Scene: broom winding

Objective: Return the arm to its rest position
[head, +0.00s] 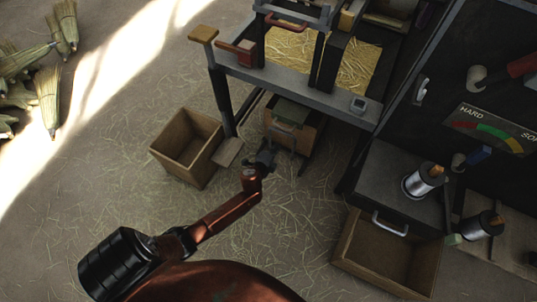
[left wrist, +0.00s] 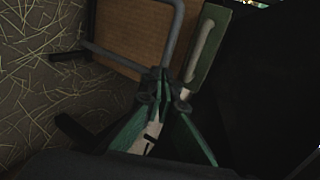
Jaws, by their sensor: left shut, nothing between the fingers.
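My left arm reaches up from the bottom of the head view. Its gripper (head: 266,156) is near the front of a wooden box with a grey bent handle (head: 286,127) under the bench. In the left wrist view the fingers of my left gripper (left wrist: 157,82) come together at the tips, shut, with nothing seen between them. Just beyond them are the grey tube handle (left wrist: 177,40) and the brown wooden panel (left wrist: 130,30). I cannot tell whether the fingertips touch the handle. My right gripper is not in view.
An open wooden crate (head: 187,146) stands left of the gripper. The bench (head: 290,82) with straw is above it. A cabinet with a hardness dial (head: 491,131), wire spools (head: 421,181) and an open drawer (head: 391,251) are right. Brooms (head: 48,95) lie upper left. Straw-strewn floor is open at left.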

